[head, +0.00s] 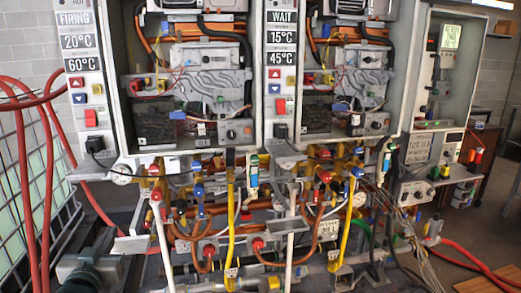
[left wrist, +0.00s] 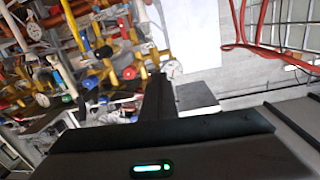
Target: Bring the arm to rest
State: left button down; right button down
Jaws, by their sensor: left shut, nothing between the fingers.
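My left gripper (head: 104,242) is at the lower left of the head view, in front of and below the left heater (head: 190,90). It is shut, with nothing held. The wrist picture looks turned over. My right gripper does not show in either view.
The second heater (head: 335,80) hangs right of the first, both open-fronted above dense pipes and valves. Red hoses (head: 42,150) and a wire grid (head: 30,200) stand at the left. Thin cables (head: 412,225) hang at the right. Floor shows at far right.

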pick_arm(q)
jog(key=s+d+f+m+g+h, duration=0.1)
jog(key=s+d+f+g, duration=0.2)
jog(key=f, duration=0.4)
jog(key=s+d+f+g, duration=0.1)
jog(key=s+d+f, duration=0.1)
jog(key=s+f, duration=0.45)
jog(key=s+d+f+m+g+h, duration=0.1)
jog(key=s+d+f+g, duration=0.25)
jog(key=s+f, duration=0.55)
jog(key=s+d+f+g, duration=0.3)
jog(key=s+d+f, duration=0.15)
jog(key=s, duration=0.75)
jog(key=s+d+f+m+g+h, duration=0.1)
jog(key=s+d+f+g, duration=0.3)
jog(key=s+f, duration=0.5)
notch_tip(320, 180, down, 25)
jog(key=s, duration=0.2)
jog(key=s+a+f+g, duration=0.1)
jog(key=s+f, duration=0.8)
jog(key=s+a+f+g, duration=0.1)
jog(key=s+a+f, duration=0.1)
jog(key=s+f, duration=0.7)
jog(key=shift+s+a+f, duration=0.25)
jog(key=shift+s+f, duration=0.1)
jog(key=shift+f, duration=0.05)
